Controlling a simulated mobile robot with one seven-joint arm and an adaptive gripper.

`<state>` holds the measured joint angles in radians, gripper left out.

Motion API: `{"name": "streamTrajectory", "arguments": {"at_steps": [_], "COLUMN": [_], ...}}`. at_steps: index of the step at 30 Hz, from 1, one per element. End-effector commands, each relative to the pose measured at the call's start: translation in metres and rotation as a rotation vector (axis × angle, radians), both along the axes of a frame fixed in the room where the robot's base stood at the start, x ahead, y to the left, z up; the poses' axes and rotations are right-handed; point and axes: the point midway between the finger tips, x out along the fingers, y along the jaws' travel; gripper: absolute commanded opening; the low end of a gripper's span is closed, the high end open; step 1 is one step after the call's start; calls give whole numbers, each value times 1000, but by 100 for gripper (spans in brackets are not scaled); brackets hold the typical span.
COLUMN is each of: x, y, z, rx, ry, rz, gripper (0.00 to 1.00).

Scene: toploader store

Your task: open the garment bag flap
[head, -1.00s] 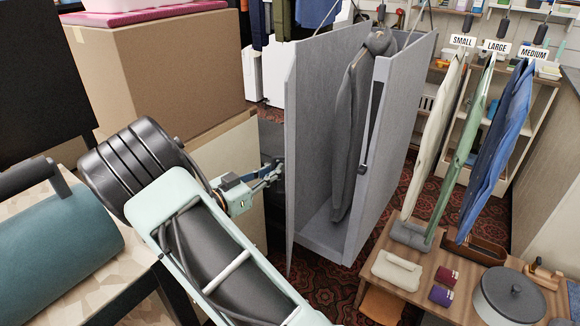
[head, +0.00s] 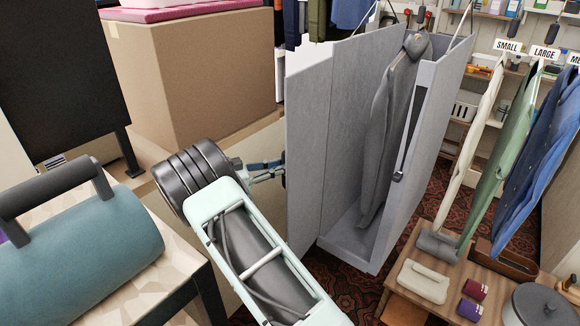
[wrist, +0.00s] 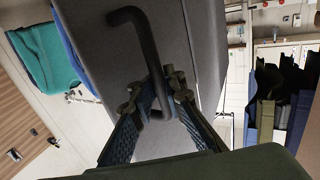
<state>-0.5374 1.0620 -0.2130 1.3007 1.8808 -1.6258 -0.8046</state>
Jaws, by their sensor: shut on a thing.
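The grey garment bag (head: 424,160) stands upright with its front open, and a dark grey garment (head: 378,165) hangs inside. Its flap (head: 308,150) is swung out to the left. My gripper (head: 280,170) is at the outer side of the flap, its tips partly hidden behind the flap's edge in the head view. In the wrist view, my gripper (wrist: 158,95) has both fingers closed around the lower end of a black bent handle (wrist: 140,28) on the grey panel (wrist: 205,45).
A cardboard box (head: 190,70) stands behind my arm. A table with a teal roll bag (head: 80,245) is at the left. A wooden table (head: 445,270) with small goods and labelled hanging clothes (head: 510,150) stand at the right. Patterned carpet (head: 345,285) shows before the bag.

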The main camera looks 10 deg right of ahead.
Motion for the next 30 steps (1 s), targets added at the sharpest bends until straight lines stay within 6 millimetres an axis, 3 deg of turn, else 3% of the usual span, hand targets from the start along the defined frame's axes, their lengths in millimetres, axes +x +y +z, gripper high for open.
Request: {"name": "streamTrajectory", "arguments": {"at_steps": [1, 14, 15, 23, 30], "x": [0, 1, 1, 1, 1], "y": [7, 8, 8, 5, 5], "z": [-3, -2, -2, 0, 27], "rx": [7, 7, 7, 4, 6], "ry": [3, 2, 2, 1, -3], "rz": [9, 11, 11, 7, 6], "gripper": [0, 0, 14, 15, 15]}}
